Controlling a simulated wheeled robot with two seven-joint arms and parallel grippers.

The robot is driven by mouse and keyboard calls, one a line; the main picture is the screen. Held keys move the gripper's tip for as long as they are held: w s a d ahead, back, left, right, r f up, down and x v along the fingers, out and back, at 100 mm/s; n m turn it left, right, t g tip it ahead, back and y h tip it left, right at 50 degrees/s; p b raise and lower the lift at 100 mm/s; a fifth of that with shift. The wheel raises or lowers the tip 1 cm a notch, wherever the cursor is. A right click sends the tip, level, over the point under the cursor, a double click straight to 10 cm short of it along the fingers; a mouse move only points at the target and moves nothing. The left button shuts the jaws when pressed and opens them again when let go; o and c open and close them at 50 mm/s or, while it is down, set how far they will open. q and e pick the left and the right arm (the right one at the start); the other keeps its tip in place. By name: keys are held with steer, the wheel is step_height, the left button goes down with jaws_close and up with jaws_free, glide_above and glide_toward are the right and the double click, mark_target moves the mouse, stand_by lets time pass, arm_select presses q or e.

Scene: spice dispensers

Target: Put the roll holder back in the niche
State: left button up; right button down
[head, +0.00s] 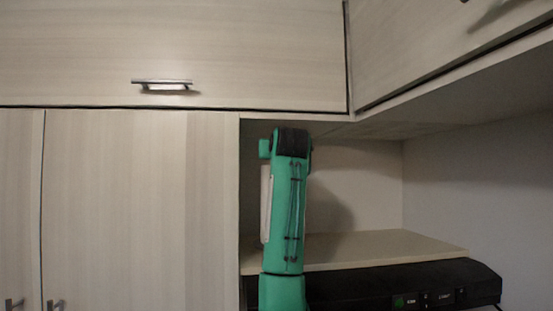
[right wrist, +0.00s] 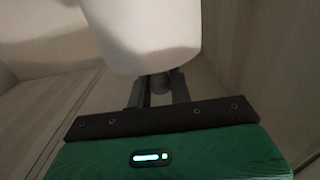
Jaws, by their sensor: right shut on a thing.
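In the right wrist view, the white roll (right wrist: 145,35) of the roll holder fills the upper middle, close in front of my right gripper (right wrist: 160,88). The gripper's dark fingers are shut on a part of the holder just below the roll; the exact grip is shadowed. In the head view my green right arm reaches up into the niche (head: 375,165) and hides its gripper. A pale upright strip shows along the arm's left side; I cannot tell if it is the roll. My left gripper is not in view.
The niche has a pale shelf board (head: 390,248) with bare room right of my arm. A black appliance (head: 400,285) lies under the board. A closed cabinet door (head: 140,200) bounds the niche on the left, and upper cabinets (head: 230,50) hang above.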

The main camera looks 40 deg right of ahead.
steer(key=shift+f+p, duration=0.55)
steer(key=shift+f, duration=0.1)
steer(key=shift+s+f, duration=0.1)
steer(key=shift+f, duration=0.7)
steer(key=shift+f, duration=0.15)
steer(key=c, duration=1.3)
jaws_free()
